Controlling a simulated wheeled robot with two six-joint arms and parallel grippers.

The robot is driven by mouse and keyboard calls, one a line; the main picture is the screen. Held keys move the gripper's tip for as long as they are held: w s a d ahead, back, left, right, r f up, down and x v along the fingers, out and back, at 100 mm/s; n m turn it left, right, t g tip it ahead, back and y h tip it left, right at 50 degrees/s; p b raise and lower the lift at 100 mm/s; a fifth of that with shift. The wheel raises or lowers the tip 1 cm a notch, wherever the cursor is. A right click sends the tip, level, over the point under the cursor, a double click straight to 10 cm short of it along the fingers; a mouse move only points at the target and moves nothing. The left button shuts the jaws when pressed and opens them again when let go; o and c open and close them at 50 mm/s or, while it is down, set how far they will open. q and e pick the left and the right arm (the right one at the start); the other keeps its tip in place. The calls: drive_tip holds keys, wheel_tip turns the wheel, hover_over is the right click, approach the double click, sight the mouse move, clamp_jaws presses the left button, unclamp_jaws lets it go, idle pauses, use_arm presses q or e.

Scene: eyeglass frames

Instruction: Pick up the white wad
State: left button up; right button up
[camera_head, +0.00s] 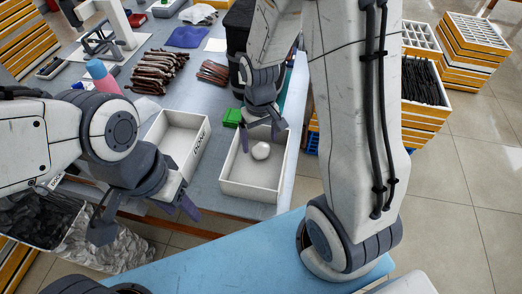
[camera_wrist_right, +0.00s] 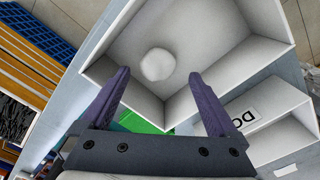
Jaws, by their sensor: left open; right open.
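The white wad (camera_head: 261,150) is a small round lump lying on the floor of a white open box (camera_head: 249,190) on the table. In the right wrist view the wad (camera_wrist_right: 158,64) lies inside the same box, beyond my fingertips and left of the middle between them. My right gripper (camera_head: 262,132) is open and empty above the box's far part; in its wrist view the two purple fingers (camera_wrist_right: 165,75) stand wide apart. My left gripper (camera_head: 148,222) is open and empty at the table's front edge, left of the boxes.
A second white box marked DONE (camera_head: 181,142) stands just left of the wad's box. A green block (camera_head: 232,117) sits behind the wad's box. Brown eyeglass frames (camera_head: 158,72), a pink-and-blue bottle (camera_head: 101,76) and a blue cloth (camera_head: 186,37) lie further back. Stacked crates (camera_head: 428,95) stand at the right.

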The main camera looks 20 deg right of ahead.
sight(261, 146)
wheel_tip(261, 146, down, 4)
drive_tip(key=shift+w+d+f, duration=0.1)
drive_tip(key=shift+d+f, duration=0.05)
drive_tip(key=shift+f, duration=0.1)
drive_tip(key=shift+c, duration=0.3)
drive_tip(key=c, duration=1.3)
wheel_tip(261, 146, up, 10)
drive_tip(key=shift+r+p, duration=0.1)
drive_tip(key=shift+p, duration=0.35)
drive_tip(key=shift+c, duration=0.2)
